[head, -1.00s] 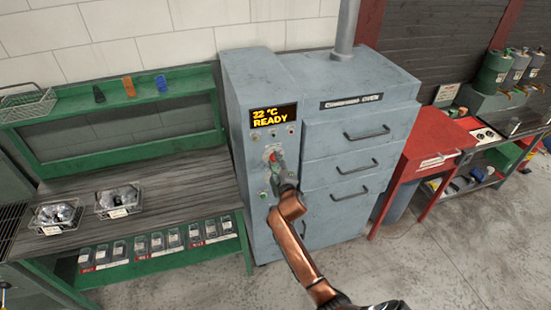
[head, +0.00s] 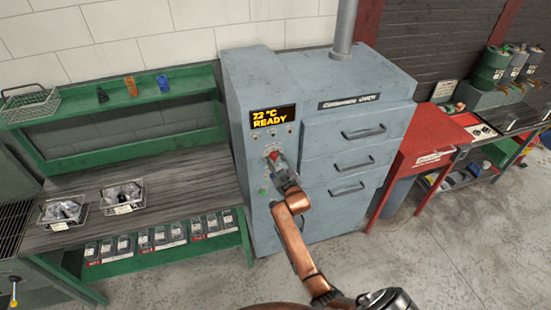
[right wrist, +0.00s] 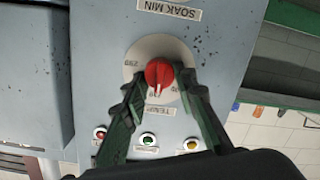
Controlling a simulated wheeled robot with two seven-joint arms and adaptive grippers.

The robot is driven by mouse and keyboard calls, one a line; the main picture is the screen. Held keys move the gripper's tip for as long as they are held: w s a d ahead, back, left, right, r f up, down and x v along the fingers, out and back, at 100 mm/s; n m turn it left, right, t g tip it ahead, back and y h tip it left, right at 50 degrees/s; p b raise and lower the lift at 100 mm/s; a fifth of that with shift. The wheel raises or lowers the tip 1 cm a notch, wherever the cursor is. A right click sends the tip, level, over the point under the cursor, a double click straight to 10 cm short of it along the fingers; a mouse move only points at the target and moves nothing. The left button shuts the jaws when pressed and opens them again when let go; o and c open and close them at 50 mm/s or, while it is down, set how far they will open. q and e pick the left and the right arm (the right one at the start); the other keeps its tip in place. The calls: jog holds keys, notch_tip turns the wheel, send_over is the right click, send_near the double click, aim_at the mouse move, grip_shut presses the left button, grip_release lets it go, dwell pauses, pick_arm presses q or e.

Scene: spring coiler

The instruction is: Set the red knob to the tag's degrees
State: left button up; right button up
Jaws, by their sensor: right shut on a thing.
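The red knob (right wrist: 159,74) sits on a pale round dial (right wrist: 140,60) above a TEMP label in the right wrist view. It also shows small in the head view (head: 273,155) on the oven's control panel. My right gripper (right wrist: 160,85) has its two fingers on either side of the knob, shut on it. The white pointer mark on the knob shows between the fingers. Part of the dial scale is hidden by the fingers. The oven display (head: 270,117) reads 22 °C READY. Wire baskets with small tags (head: 122,209) stand on the bench; their print is too small to read. My left gripper is out of view.
The grey oven (head: 345,190) has several drawer handles right of the panel. A green button (right wrist: 148,139) and a red one (right wrist: 100,133) sit near the TEMP label. A red table (head: 425,145) stands to the right.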

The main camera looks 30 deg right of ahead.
jog(key=shift+f, duration=0.2)
dwell(0.3)
jog(key=o, duration=1.2)
jog(key=shift+r, duration=0.15)
jog(key=shift+c, duration=0.2)
jog(key=shift+s, duration=0.15)
jog(key=v, duration=1.2)
